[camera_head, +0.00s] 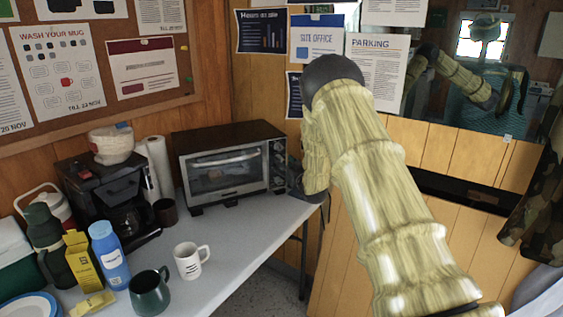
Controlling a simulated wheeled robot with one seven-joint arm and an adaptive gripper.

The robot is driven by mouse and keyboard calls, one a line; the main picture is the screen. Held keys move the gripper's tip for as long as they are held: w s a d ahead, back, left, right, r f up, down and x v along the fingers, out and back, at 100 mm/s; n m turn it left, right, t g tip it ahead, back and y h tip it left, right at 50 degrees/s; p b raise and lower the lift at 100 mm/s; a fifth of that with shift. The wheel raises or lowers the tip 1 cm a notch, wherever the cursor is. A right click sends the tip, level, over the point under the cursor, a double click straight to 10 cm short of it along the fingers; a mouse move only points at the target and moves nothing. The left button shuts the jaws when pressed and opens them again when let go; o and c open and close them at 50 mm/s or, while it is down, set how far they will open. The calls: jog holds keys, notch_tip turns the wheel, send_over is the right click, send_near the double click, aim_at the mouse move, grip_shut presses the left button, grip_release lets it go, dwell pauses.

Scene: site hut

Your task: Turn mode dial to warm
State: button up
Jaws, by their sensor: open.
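The toaster oven (225,165) stands at the back of the table, with a glass door and a dark top. Its control panel (278,165) on the right of the front carries several small round dials, one above another. They are too small to read, so I cannot tell which is the mode dial or where it points. My gripper (297,182) is a dark shape at the end of my arm, just right of the control panel. It is open and mostly hidden by my wrist; whether it touches a dial cannot be told.
A black coffee maker (105,190), paper roll (159,165) and dark cup (166,212) stand left of the oven. A white mug (189,262), green mug (149,292), blue bottle (108,255) and yellow carton (83,262) stand in front. The table (250,230) is clear before the oven.

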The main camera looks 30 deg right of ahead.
jog(key=shift+w+d, duration=0.15)
jog(key=shift+w, duration=1.25)
jog(key=c, duration=1)
